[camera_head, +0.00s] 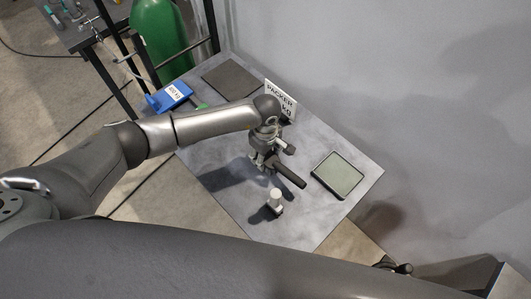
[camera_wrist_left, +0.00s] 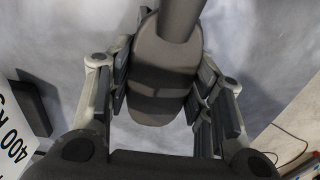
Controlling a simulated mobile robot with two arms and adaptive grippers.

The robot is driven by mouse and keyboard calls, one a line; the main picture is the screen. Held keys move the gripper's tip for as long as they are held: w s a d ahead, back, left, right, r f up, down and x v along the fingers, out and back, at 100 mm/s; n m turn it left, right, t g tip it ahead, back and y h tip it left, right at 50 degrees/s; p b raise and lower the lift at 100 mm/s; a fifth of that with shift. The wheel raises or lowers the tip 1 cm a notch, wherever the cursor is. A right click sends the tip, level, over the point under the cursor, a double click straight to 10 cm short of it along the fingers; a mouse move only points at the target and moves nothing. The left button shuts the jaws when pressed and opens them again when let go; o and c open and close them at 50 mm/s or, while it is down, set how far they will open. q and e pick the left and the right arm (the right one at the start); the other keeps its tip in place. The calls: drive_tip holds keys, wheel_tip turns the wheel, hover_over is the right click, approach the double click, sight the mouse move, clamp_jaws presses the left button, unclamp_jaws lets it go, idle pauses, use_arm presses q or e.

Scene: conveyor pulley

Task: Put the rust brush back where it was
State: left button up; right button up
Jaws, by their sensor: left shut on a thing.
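My left gripper (camera_head: 268,163) is shut on a dark tool, apparently the rust brush (camera_head: 290,176), above the grey table (camera_head: 225,180). In the left wrist view the brush (camera_wrist_left: 165,75) shows as a round grey handle with a wider, rounded body between the two fingers of the gripper (camera_wrist_left: 160,105). I cannot see bristles. A shadow falls on the table left of the gripper. A dark part at the lower right of the head view may belong to my right gripper; its fingers are not clear.
A dark flat pad (camera_head: 231,80) lies at the table's far end and a pale green tray (camera_head: 338,175) at the right. A small white-topped object (camera_head: 275,199) stands near the front. A PACKER sign (camera_head: 281,99), a blue labelled object (camera_head: 171,96) and a green cylinder (camera_head: 160,35) are behind.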

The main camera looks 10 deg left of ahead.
use_arm(q)
drive_tip(key=shift+f, duration=0.2)
drive_tip(key=o, duration=1)
drive_tip(key=shift+c, duration=0.2)
drive_tip(key=shift+r, duration=0.1)
drive_tip(key=shift+r, duration=0.2)
wheel_tip(320, 180, up, 12)
drive_tip(key=b, duration=0.2)
drive_tip(key=shift+s+f, duration=0.1)
drive_tip(key=shift+f, duration=0.1)
